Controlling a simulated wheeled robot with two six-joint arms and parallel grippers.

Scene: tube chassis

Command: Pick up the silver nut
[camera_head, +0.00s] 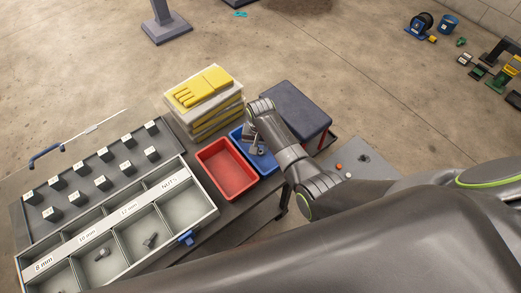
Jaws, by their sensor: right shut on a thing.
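My right gripper (256,147) reaches in from the right and is over the blue bin (267,167). It is shut on a small grey thing at its fingertips, which looks like the silver nut (262,152); the fingers hide most of it. My left gripper is not in view. The grey compartment case (205,223) at the lower left has labels for sizes and "NUTS". Small metal pieces lie in its compartments, one of them a bolt-like piece (150,240).
A red bin (227,170) stands left of the blue bin. Yellow gloves (203,86) lie on a stack behind it. A dark box (297,108) stands behind my right forearm.

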